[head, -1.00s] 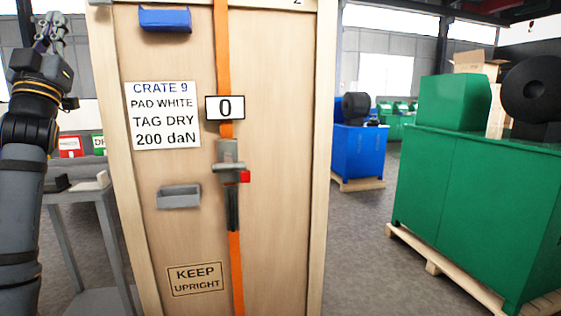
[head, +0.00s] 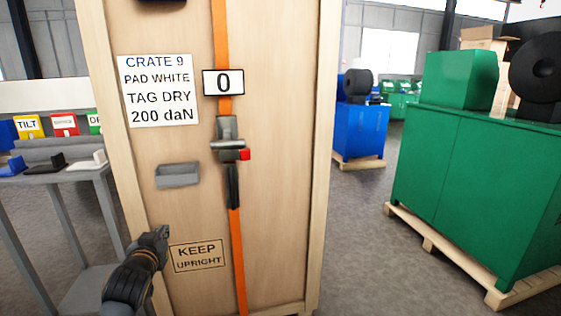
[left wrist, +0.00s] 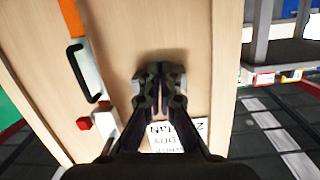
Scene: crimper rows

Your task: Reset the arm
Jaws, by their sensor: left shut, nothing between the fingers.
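My left gripper (head: 160,238) is low in the head view, in front of the lower left of the wooden crate (head: 275,200), left of the KEEP UPRIGHT mark (head: 197,255). Its dark wrist comes up from the bottom edge. In the left wrist view my left gripper (left wrist: 160,75) has its fingers together with nothing between them, over the crate's wooden face (left wrist: 205,30). I cannot tell how far it is from the wood. The crate's white label (left wrist: 180,135) shows upside down and partly hidden below the fingers. My right gripper is not in view.
An orange strap (head: 238,265) with a ratchet buckle (head: 228,135) runs down the crate, near a 0 sign (head: 223,82) and a grey tray (head: 178,174). A grey stand (head: 82,176) is at left. Green cabinets (head: 470,190) stand on a pallet at right, with floor between.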

